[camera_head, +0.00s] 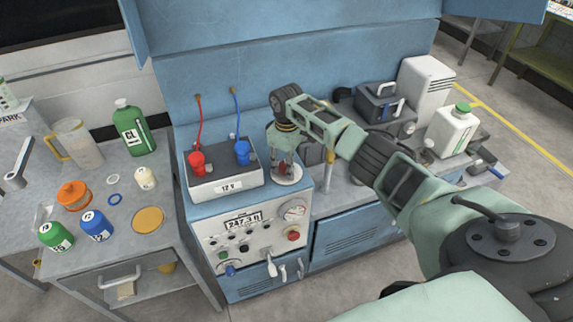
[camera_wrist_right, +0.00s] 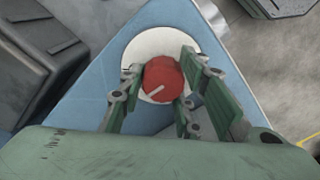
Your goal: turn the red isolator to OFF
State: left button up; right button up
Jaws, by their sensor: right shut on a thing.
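The red isolator (camera_wrist_right: 164,80) is a round red knob with a pale pointer line, on a white round plate (camera_wrist_right: 150,45) fixed to a blue surface. In the right wrist view my right gripper (camera_wrist_right: 160,88) has its green fingers on either side of the knob, shut on it. The pointer line slants from lower left toward the knob's middle. In the head view my right gripper (camera_head: 284,152) points down over the white plate (camera_head: 290,176), and the knob is mostly hidden between the fingers. No ON or OFF marking can be read. My left gripper does not show.
A 12 V battery (camera_head: 225,180) with red and blue clamps stands just left of my right gripper. A panel with a display (camera_head: 243,221) and gauge is below. A dark case (camera_head: 378,104) and a white-green jug (camera_head: 452,130) stand right. The left bench (camera_head: 110,262) holds bottles.

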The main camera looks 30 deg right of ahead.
aim_at(286, 163)
jog(key=n, duration=0.4)
jog(key=shift+w+d+r+n, duration=0.2)
jog(key=shift+w+d+n, duration=0.05)
jog(key=shift+n, duration=0.05)
jog(key=shift+w+a+r+n+b, duration=0.1)
jog(key=shift+n+b, duration=0.1)
jog(key=shift+n, duration=1.05)
jog(key=shift+a+r+n+b, duration=0.1)
jog(key=shift+n+b, duration=0.1)
jog(key=shift+n, duration=1.05)
jog(key=o, duration=1)
jog(key=shift+w+f, duration=0.1)
jog(key=shift+o, duration=0.2)
jog(key=shift+f, duration=0.15)
jog(key=shift+s, duration=0.2)
notch_tip(286, 163, up, 12)
